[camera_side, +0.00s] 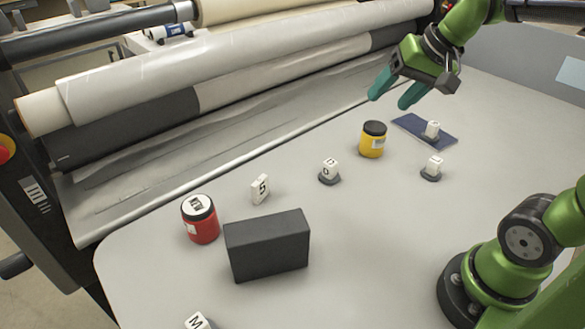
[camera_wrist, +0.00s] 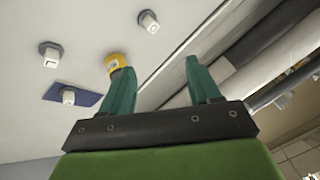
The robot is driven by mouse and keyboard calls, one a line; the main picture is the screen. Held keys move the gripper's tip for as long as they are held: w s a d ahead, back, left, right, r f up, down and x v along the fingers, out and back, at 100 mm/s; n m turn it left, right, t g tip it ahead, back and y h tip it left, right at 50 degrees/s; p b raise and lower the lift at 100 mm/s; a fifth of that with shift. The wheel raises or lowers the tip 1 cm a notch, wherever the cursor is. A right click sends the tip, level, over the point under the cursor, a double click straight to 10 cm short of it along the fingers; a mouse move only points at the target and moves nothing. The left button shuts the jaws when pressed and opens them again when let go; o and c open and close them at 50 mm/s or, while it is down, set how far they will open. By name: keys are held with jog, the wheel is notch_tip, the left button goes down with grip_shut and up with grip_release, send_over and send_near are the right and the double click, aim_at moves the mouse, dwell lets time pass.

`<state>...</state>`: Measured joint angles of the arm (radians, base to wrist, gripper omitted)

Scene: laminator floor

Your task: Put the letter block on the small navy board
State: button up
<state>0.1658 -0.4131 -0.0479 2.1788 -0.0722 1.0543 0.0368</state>
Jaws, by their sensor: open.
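A white block marked M (camera_side: 197,321) is at the bottom edge of the side view, partly cut off. The small navy board (camera_side: 410,123) lies flat at the far right and also shows in the wrist view (camera_wrist: 90,98). My gripper (camera_side: 390,99) is open and empty, raised above the table near the yellow jar and the board. Its two teal fingers (camera_wrist: 158,70) are spread apart in the wrist view.
White blocks on dark bases stand mid-table (camera_side: 330,167) and before the board (camera_side: 432,166). A tile marked 5 (camera_side: 260,188), yellow jar (camera_side: 373,140), red jar (camera_side: 201,220) and dark box (camera_side: 268,246) also stand there. Laminator rollers (camera_side: 240,70) line the back. The table's middle-right is clear.

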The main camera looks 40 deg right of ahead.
jog(key=s+a+f+n+t+y, duration=0.1)
jog(key=s+a+f+n, duration=0.2)
jog(key=s+a, duration=0.3)
jog(key=shift+s+a, duration=0.25)
jog(key=shift+s, duration=0.1)
